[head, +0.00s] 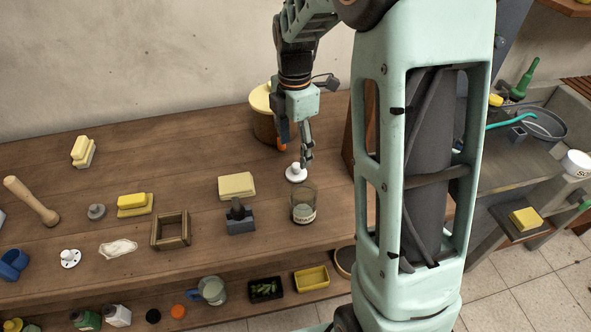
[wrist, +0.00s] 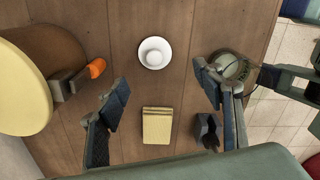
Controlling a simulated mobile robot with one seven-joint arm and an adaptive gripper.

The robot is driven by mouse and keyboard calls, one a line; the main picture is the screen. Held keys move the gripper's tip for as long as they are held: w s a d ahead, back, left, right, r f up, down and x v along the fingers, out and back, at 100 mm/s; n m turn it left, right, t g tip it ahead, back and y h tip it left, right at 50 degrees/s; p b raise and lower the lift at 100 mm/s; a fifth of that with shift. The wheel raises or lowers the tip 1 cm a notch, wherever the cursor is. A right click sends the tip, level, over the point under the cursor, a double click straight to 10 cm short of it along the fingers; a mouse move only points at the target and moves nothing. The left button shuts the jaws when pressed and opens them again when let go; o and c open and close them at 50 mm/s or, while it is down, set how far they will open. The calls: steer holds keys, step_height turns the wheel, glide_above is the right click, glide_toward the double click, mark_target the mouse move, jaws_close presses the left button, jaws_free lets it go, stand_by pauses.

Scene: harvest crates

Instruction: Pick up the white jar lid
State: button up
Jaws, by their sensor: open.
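The white jar lid (head: 296,174) is a round disc with a knob on top. It lies flat on the wooden table, and it also shows whole in the wrist view (wrist: 154,53), at top middle. My gripper (head: 296,150) is open and empty above the table close to the lid. In the wrist view its two spread fingers (wrist: 162,92) stand left and right, and the lid shows above the line of the fingertips, apart from both. A labelled glass jar (head: 303,207) stands just in front of the lid; it shows by the right finger in the wrist view (wrist: 231,68).
A crock (head: 264,127) with a pale yellow lid and orange spout stands left of my gripper. A pale yellow block (head: 237,186) and a dark grey tool (head: 240,222) lie nearby. Another white knobbed disc (head: 70,258) lies at far left. Bare table surrounds the lid.

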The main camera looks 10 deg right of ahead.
mark_target(296, 165)
steer(key=f, duration=0.5)
steer(key=w+f, duration=0.1)
steer(key=f, duration=0.2)
steer(key=shift+d+f, duration=0.2)
steer(key=shift+d, duration=0.05)
steer(key=shift+c, duration=0.5)
